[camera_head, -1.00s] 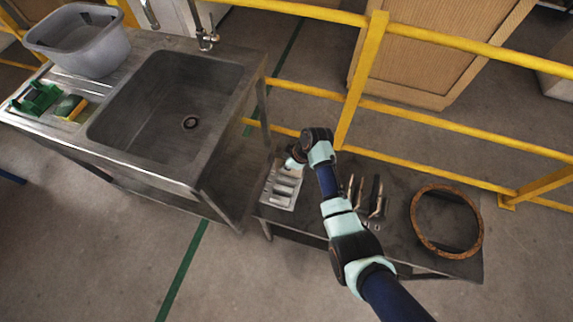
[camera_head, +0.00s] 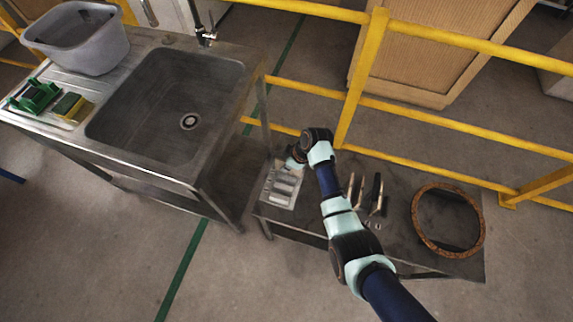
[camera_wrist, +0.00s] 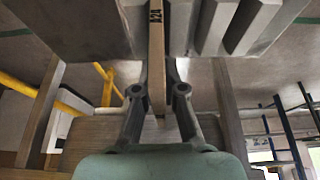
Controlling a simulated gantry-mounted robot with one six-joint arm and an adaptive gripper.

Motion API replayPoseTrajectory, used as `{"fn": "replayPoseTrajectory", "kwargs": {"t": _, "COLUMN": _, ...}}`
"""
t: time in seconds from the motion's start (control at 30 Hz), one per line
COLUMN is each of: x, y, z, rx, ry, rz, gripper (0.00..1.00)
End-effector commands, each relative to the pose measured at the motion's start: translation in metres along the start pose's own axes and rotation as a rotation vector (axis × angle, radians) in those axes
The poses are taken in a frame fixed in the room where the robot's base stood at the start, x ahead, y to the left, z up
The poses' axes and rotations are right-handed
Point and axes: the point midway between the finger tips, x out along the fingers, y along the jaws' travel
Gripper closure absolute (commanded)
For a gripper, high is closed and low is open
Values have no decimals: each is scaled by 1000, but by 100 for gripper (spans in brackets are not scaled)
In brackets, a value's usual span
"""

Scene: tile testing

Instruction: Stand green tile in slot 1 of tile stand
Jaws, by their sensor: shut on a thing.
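The tile stand (camera_head: 282,188) is a light grey ridged block at the left end of the low dark table. Its ridges (camera_wrist: 212,28) fill the top of the wrist view. My gripper (camera_wrist: 157,78) is shut on a thin tile (camera_wrist: 156,40), seen edge-on with a pale tan edge and the mark A24. The tile's face is hidden, so its green colour does not show. It lines up with the gap between ridges, but I cannot tell how deep it sits. In the head view my gripper (camera_head: 294,160) is at the stand's far end, partly hidden by my wrist.
Metal tools (camera_head: 376,195) and a brown ring (camera_head: 420,232) lie on the table (camera_head: 400,222) to the right. A yellow railing (camera_head: 440,128) runs behind it. A sink (camera_head: 165,110) stands left, with a grey tub (camera_head: 85,50) and a sponge (camera_head: 70,106).

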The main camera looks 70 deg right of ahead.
Motion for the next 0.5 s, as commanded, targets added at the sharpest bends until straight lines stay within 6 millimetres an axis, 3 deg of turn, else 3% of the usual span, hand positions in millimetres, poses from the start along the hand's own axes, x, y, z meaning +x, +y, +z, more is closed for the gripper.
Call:
{"fn": "replayPoseTrajectory", "kwargs": {"t": 0.4, "x": 2, "y": 0, "z": 1, "rx": 0, "ry": 1, "rz": 1, "gripper": 100}}
{"fn": "replayPoseTrajectory", "kwargs": {"t": 0.43, "x": 2, "y": 0, "z": 1, "rx": 0, "ry": 1, "rz": 0, "gripper": 88}}
{"fn": "replayPoseTrajectory", "kwargs": {"t": 0.5, "x": 2, "y": 0, "z": 1, "rx": 0, "ry": 1, "rz": 0, "gripper": 76}}
